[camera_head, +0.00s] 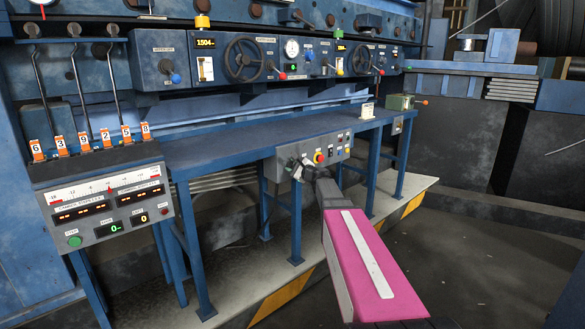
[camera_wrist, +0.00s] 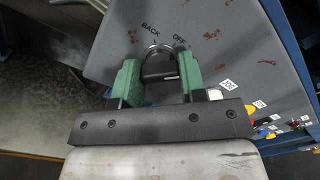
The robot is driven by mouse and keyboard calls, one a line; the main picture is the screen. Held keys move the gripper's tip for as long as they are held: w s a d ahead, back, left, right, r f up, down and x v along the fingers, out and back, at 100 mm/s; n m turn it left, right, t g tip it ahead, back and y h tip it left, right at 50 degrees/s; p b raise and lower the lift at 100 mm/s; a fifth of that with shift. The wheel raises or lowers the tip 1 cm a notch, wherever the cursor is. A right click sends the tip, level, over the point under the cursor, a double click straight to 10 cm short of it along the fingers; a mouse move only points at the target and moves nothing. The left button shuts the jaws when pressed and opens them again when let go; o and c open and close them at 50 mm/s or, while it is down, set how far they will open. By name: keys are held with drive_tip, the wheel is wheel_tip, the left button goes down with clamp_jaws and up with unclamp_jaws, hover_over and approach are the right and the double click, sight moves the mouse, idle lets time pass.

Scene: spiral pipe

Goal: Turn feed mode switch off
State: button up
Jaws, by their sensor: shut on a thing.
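The feed mode switch is a dark round knob with a metal rim (camera_wrist: 158,52) on a grey panel face (camera_wrist: 225,50) in the wrist view. The labels BACK and OFF are printed beside it, BACK to the upper left and OFF to the upper right. My gripper (camera_wrist: 159,76) has its green fingers on both sides of the knob's handle and is shut on it. Which label the knob points at cannot be told. In the head view my gripper (camera_head: 300,168) is at the left part of a grey control box (camera_head: 335,152) under the bench edge, hiding the knob.
Red, yellow and blue controls (camera_wrist: 262,118) with small white tags sit right of my gripper in the wrist view. The blue bench (camera_head: 235,142) lies above the box. A lever console (camera_head: 95,180) with displays stands at left. Open floor (camera_head: 460,260) lies at right.

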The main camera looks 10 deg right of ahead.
drive_tip(key=n, duration=0.4)
drive_tip(key=shift+n, duration=2.1)
drive_tip(key=o, duration=0.9)
drive_tip(key=shift+s, duration=0.1)
drive_tip(key=v, duration=1)
drive_tip(key=shift+s+d, duration=0.25)
drive_tip(key=shift+s, duration=0.05)
